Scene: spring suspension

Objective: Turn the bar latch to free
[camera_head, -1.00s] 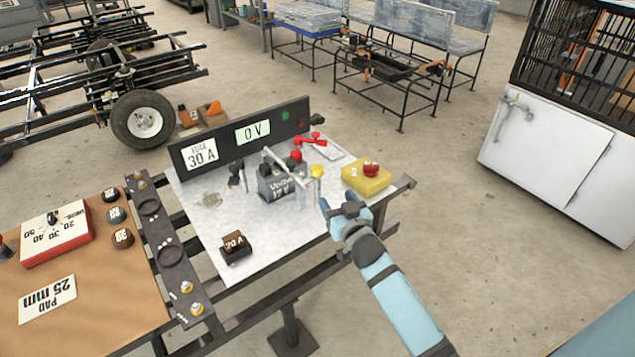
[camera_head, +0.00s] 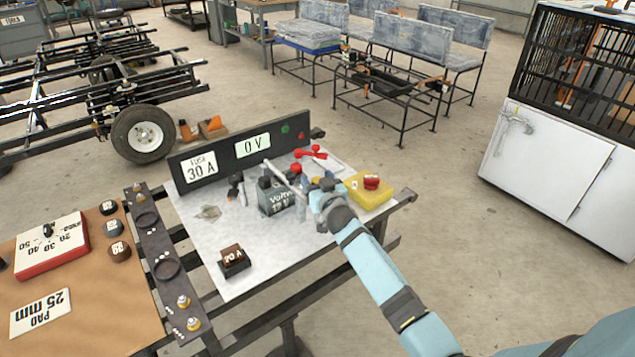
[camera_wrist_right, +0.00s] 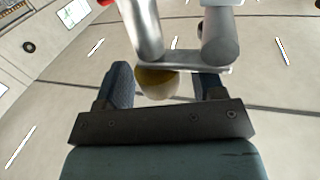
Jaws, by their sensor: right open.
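The bar latch (camera_head: 281,178) is a silver bar across the top of the grey battery (camera_head: 270,203) marked Volta. In the right wrist view, the silver bar (camera_wrist_right: 185,69) and two round posts show ahead of my fingers. A yellow knob (camera_wrist_right: 157,84) at the bar's end sits between those fingers. My right gripper (camera_head: 322,190) is at the right end of the bar, beside the battery; it also shows in the wrist view (camera_wrist_right: 163,82). It is open, with a finger on each side of the knob. Contact is unclear. My left gripper is out of view.
A black panel (camera_head: 220,161) reading 30 A and 0 V stands behind the battery. A yellow box (camera_head: 372,194) with a red button is close right of my gripper. A red clamp (camera_head: 311,153) lies behind. A dark fuse block (camera_head: 233,261) sits front left on the white board (camera_head: 268,262).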

